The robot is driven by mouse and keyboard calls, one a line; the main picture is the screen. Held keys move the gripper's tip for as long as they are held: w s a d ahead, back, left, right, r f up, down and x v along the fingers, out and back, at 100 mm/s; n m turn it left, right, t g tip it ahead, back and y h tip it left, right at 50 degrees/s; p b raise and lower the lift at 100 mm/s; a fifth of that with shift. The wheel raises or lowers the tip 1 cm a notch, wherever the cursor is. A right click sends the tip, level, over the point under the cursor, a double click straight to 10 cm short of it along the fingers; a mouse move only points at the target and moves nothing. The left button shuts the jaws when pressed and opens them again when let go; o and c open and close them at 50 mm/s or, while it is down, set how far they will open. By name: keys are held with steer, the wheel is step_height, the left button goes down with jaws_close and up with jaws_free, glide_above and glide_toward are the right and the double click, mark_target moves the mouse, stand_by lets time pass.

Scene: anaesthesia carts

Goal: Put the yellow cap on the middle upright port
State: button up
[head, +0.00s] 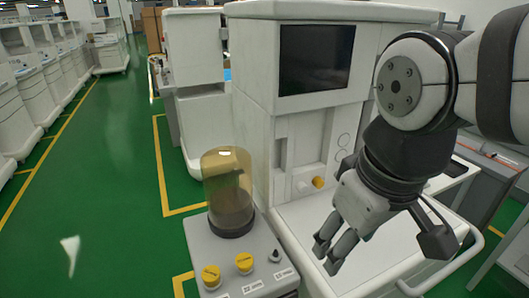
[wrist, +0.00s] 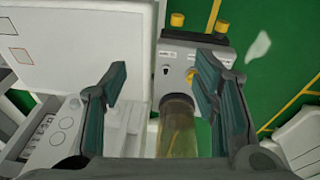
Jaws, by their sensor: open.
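A grey block (head: 250,285) beside the cart carries a row of three upright fittings. The left one has a yellow cap (head: 210,275) on top, the middle one has a yellow cap (head: 244,262), and the right one is a small bare black port (head: 275,256). Another yellow cap (head: 318,182) sits on a sideways white fitting on the cart's front. My gripper (head: 325,256) is open and empty above the white work surface, right of the block. In the wrist view the right finger partly hides the block's fittings, including the middle yellow cap (wrist: 190,75).
A smoky amber dome (head: 228,190) stands on the block behind the fittings. Two yellow-topped pieces (wrist: 178,20) (wrist: 222,27) show at the block's near edge in the wrist view. The white cart surface (head: 305,225) is clear. Green floor lies to the left.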

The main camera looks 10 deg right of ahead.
steer(key=s+m, duration=0.1)
steer(key=s, duration=0.1)
steer(key=s+d+m, duration=0.1)
steer(key=m, duration=0.1)
steer(key=shift+s+f, duration=0.15)
steer(key=shift+s, duration=0.2)
steer(key=shift+t, duration=0.8)
step_height(320, 180, up, 6)
steer(key=p, duration=0.4)
steer(key=shift+f, duration=0.25)
